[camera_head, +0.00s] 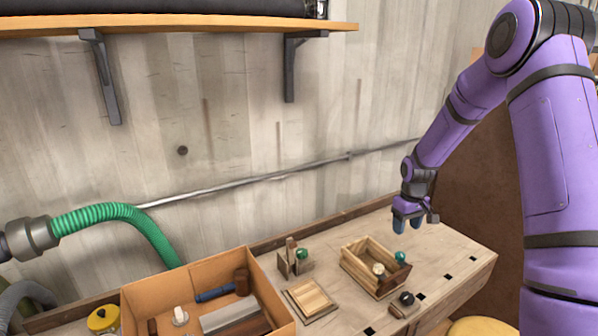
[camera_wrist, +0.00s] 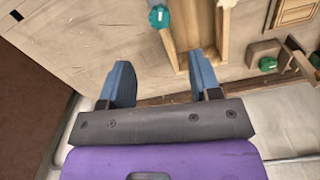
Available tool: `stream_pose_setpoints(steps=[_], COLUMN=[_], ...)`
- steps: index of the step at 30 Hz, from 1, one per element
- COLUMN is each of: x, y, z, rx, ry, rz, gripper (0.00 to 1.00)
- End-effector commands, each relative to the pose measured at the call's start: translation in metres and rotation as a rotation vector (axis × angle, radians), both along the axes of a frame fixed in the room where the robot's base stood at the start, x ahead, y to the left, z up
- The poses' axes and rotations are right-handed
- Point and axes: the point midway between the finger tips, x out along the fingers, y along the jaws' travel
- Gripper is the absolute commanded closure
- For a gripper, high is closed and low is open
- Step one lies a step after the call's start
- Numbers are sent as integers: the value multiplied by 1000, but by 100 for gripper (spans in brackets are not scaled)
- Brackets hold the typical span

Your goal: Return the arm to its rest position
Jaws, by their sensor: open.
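My purple arm reaches down from the upper right in the head view, and my gripper (camera_head: 408,224) hangs above the right part of the workbench. In the wrist view my gripper (camera_wrist: 163,78) shows two blue fingers spread apart with nothing between them. A small open wooden box (camera_head: 362,264) stands on the bench below and left of the gripper. A green knob (camera_head: 400,256) shows at the box's right side, and a pale round knob (camera_head: 379,269) is at the box. In the wrist view the green knob (camera_wrist: 159,16) lies beyond the fingertips.
An orange-brown tray (camera_head: 196,268) holding tools stands at the left. A flat wooden frame (camera_head: 310,299) and a small block with a green ball (camera_head: 302,254) lie between. A shelf (camera_head: 180,24) hangs on the wall, and a green hose (camera_head: 105,213) is at left. The bench's right end (camera_head: 455,255) is mostly clear.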

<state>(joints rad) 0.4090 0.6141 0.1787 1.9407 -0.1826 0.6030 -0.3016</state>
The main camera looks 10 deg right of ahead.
Motion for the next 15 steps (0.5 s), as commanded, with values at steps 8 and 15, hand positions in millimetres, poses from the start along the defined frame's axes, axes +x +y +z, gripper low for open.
stream_pose_setpoints(steps=[8, 15], x=[-16, -53], y=[20, 50], z=[64, 143], rx=[-36, -69], ry=[-47, -110], rz=[-12, -40], gripper=[43, 43])
